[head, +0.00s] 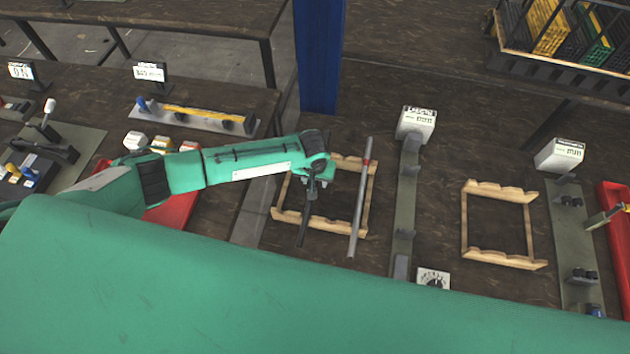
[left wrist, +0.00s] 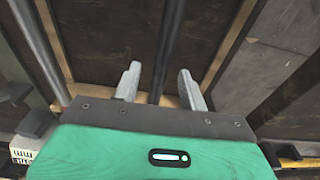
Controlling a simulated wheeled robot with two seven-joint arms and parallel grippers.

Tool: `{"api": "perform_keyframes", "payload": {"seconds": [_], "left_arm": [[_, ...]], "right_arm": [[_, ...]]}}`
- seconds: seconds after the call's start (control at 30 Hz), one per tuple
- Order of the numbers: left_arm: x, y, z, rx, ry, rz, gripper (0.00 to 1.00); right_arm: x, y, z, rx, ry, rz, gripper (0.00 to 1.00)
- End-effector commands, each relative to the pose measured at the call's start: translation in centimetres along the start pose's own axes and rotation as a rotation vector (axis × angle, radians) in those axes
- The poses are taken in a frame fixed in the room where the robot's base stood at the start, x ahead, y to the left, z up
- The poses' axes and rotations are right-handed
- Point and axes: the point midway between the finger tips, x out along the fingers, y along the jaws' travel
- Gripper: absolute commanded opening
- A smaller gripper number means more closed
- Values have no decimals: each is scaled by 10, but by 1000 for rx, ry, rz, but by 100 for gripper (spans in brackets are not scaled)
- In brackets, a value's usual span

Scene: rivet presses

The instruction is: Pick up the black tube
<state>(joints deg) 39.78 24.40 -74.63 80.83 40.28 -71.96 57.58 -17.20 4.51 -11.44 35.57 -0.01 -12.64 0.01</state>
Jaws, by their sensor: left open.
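The black tube (head: 302,228) lies across a wooden rack (head: 334,223) in the head view, its upper part hidden under my left gripper. My left gripper (head: 313,188) is above the tube and open. In the left wrist view the black tube (left wrist: 170,45) runs between the two spread fingers of my left gripper (left wrist: 158,82). I cannot tell how far the fingers are above the tube or whether they touch it. My right gripper is not in view.
A grey tube with a red band (head: 358,205) lies on the same rack, right of the black tube. An empty wooden rack (head: 463,225) stands farther right. A gauge with a white display (head: 416,122) stands between the racks. A blue post (head: 318,60) rises behind.

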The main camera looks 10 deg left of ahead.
Motion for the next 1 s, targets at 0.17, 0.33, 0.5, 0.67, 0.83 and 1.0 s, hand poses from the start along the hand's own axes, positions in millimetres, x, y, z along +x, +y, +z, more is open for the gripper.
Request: {"api": "perform_keyframes", "payload": {"seconds": [0.17,0.33,0.5,0.67,0.83,1.0], "left_arm": [[0,0,0,0,0,0,29],[0,0,0,-1,0,0,0],[0,0,0,-1,0,0,0],[-2,0,0,-1,0,1,0],[-12,0,-2,-1,1,2,0],[-37,0,-6,-1,3,3,0]], "right_arm": [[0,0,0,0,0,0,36],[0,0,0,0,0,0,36],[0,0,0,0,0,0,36],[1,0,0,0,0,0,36],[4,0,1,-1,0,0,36],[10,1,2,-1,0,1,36]]}}
